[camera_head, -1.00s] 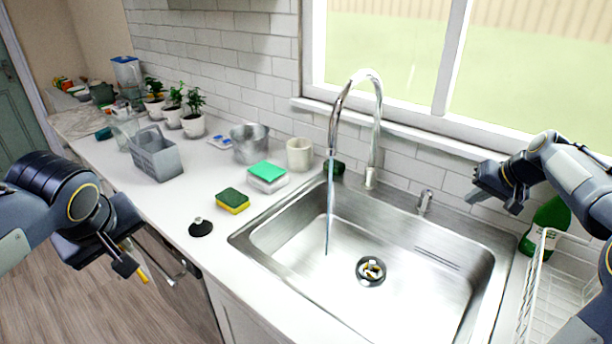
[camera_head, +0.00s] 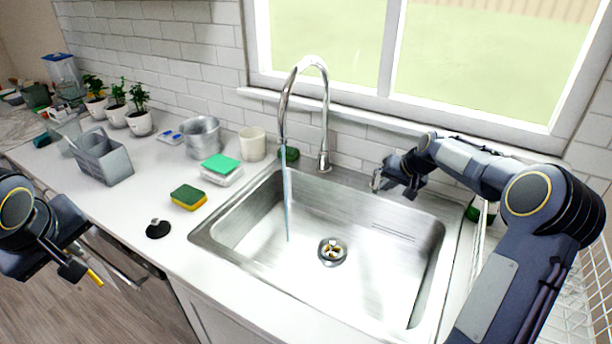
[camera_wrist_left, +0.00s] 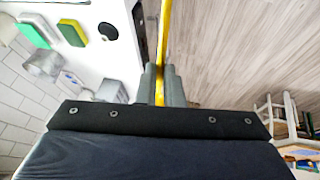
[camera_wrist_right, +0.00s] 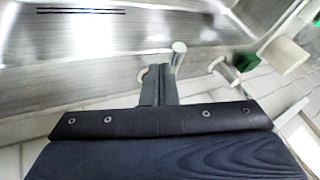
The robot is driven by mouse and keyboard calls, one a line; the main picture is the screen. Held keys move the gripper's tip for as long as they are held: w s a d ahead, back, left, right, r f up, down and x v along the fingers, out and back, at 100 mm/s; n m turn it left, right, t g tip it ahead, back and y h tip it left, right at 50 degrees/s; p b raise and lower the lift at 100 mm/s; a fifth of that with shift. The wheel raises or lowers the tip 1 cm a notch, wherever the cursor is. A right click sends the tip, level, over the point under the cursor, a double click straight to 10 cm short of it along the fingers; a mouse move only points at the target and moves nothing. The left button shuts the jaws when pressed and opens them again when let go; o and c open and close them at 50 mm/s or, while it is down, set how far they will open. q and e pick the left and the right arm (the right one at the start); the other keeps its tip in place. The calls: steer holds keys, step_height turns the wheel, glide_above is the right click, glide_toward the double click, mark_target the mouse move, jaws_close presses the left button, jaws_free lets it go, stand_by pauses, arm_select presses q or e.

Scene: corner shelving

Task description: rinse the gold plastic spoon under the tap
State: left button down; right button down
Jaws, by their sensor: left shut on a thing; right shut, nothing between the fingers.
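The gold plastic spoon (camera_head: 95,277) is held by my left gripper (camera_head: 76,268), low at the left, beyond the counter's front edge and above the floor. In the left wrist view the spoon (camera_wrist_left: 164,38) sticks out from the shut fingers (camera_wrist_left: 160,85); its far end runs out of the picture. The curved tap (camera_head: 326,110) stands behind the sink (camera_head: 215,228), and a stream of water (camera_head: 287,205) falls from it. My right gripper (camera_head: 386,182) is shut and empty at the small metal tap lever (camera_head: 375,180). In the right wrist view the lever (camera_wrist_right: 178,52) is close to the fingertips (camera_wrist_right: 158,72); contact is unclear.
A sponge (camera_head: 188,197), a black stopper (camera_head: 158,229), a cream cup (camera_head: 252,144) and a metal pot (camera_head: 200,137) stand left of the sink. A grey caddy (camera_head: 104,160) is farther left. A white dish rack (camera_head: 572,318) is at the right. The basin holds only the drain (camera_head: 332,252).

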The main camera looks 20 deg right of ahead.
steer(key=shift+w+a+m+h+b, duration=0.2)
steer(key=shift+w+a+m+b, duration=0.15)
steer(key=shift+a, duration=0.2)
steer(key=shift+w+a+m+h+b, duration=0.25)
steer(key=shift+a+m, duration=0.1)
steer(key=shift+a, duration=0.15)
